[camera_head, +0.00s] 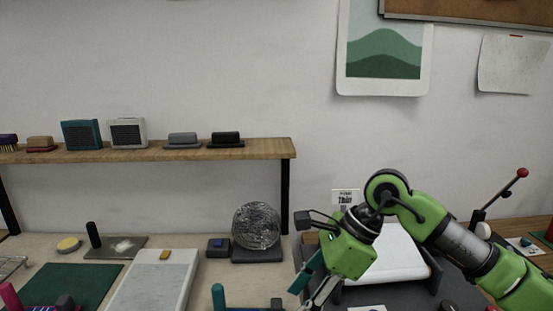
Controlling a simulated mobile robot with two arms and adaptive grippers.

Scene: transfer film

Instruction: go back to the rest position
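My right arm comes in from the right, green with dark joints, and bends down over the worktable. My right gripper (316,288) points down at the bottom edge of the view, in front of a dark machine with a white sheet or roll (402,266). Its fingertips are partly cut off by the frame edge, so I cannot tell whether it is open or shut, or whether the teal piece beside it is held. My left gripper is not in view.
A wooden shelf (262,149) with several small blocks and boxes runs along the wall. On the table (75,253) are a crumpled foil ball (256,226), a white board (150,285) and a green mat (85,284). A red-knobbed lever (500,192) stands at right. The air at left is free.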

